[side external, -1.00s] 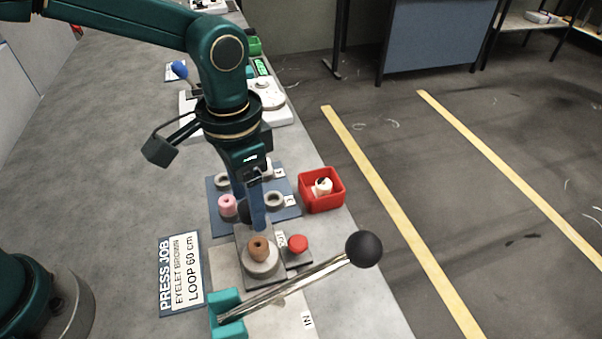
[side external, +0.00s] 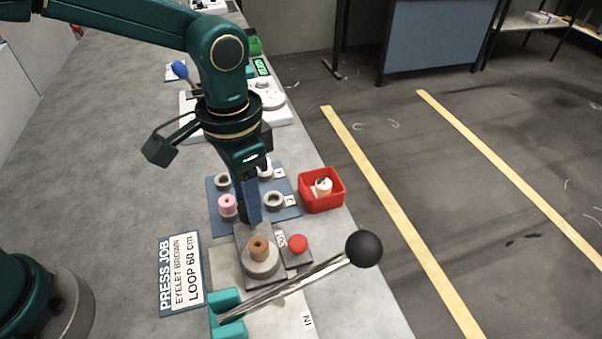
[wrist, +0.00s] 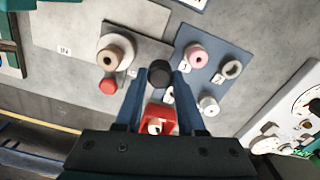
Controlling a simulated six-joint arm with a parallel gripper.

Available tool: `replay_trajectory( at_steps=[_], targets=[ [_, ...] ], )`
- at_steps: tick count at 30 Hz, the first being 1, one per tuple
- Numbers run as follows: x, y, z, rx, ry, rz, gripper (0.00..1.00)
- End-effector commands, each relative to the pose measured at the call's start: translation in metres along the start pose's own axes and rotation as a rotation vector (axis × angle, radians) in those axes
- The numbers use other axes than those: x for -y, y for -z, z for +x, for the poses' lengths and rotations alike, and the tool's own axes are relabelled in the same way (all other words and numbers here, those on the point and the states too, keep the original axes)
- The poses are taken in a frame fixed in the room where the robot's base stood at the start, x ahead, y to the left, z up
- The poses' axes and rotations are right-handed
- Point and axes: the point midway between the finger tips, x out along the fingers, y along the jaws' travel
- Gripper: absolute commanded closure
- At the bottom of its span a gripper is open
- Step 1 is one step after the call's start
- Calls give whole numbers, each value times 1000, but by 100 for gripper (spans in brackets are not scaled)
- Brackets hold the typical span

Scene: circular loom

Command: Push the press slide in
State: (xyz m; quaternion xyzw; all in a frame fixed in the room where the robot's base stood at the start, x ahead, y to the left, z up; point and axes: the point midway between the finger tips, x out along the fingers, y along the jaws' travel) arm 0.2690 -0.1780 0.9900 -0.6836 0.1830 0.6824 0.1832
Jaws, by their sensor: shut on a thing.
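The press slide is a dark grey plate (side external: 240,238) carrying a pale round seat (side external: 262,266) with a brown eyelet spool (side external: 259,246) on it. It sits by the OUT label, at the far end of a pale base plate (side external: 268,318). In the wrist view the slide (wrist: 150,50) has a dark round knob (wrist: 159,73) at its end. My gripper (wrist: 159,85) is shut on this knob, with a blue finger on each side. In the side view my gripper (side external: 252,220) is just behind the seat, and its fingers hide the knob.
A long lever with a black ball (side external: 364,249) slants over the base plate from a teal bracket (side external: 227,314). A red button (side external: 297,243) is right of the slide. A blue mat (side external: 222,236) with spools and a red bin (side external: 321,204) stand behind.

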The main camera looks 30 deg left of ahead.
Motion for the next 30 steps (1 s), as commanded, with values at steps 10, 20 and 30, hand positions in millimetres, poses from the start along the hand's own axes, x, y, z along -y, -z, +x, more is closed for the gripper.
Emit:
replay_trajectory(
  at_steps=[10,20,30],
  targets=[
    [0,0,-1,-1,1,0,100],
    [0,0,-1,-1,1,1,100],
    [-61,-16,-1,1,-2,9,100]
  ],
)
